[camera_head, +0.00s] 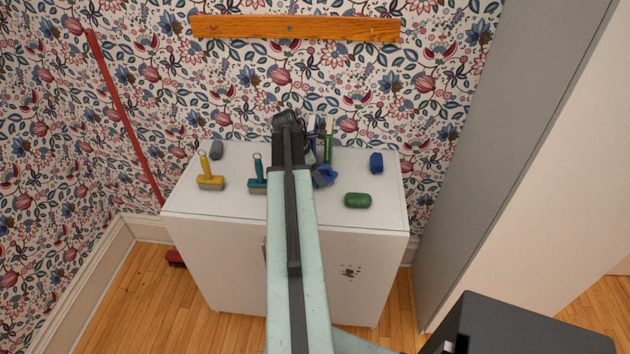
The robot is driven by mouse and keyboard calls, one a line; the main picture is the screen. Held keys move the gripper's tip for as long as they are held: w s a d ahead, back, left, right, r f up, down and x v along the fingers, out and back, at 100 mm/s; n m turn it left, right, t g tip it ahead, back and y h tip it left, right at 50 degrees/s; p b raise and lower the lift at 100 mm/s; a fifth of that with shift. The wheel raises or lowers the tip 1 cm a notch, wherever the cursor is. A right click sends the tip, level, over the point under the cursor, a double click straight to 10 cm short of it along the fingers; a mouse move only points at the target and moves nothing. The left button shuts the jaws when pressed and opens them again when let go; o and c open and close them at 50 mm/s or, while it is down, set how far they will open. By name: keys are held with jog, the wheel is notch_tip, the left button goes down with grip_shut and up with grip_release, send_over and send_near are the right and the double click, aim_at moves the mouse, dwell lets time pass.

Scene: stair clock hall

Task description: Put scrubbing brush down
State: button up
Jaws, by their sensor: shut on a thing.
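My arm reaches up the middle of the picture to a white-topped cabinet (235,215). My gripper (316,147) is at its far end, just right of the black wrist and mostly hidden by it. It is shut on a blue thing (323,177), which I take to be the scrubbing brush. The brush is low over the cabinet top; I cannot tell whether it touches it. A teal handled brush (258,180) stands left of the arm, partly covered by it. A yellow handled brush (210,180) stands farther left.
A green rounded block (357,200) lies at the front right of the top. A blue block (376,163) and a grey piece (216,150) lie farther back. A green upright piece (329,143) shows beside the gripper. A tall cabinet (500,130) stands right. The top's front left is bare.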

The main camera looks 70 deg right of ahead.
jog(key=shift+w+a, duration=0.1)
jog(key=shift+w, duration=0.2)
jog(key=shift+f, duration=0.1)
jog(key=o, duration=0.9)
jog(key=shift+s, duration=0.1)
jog(key=shift+o, duration=0.2)
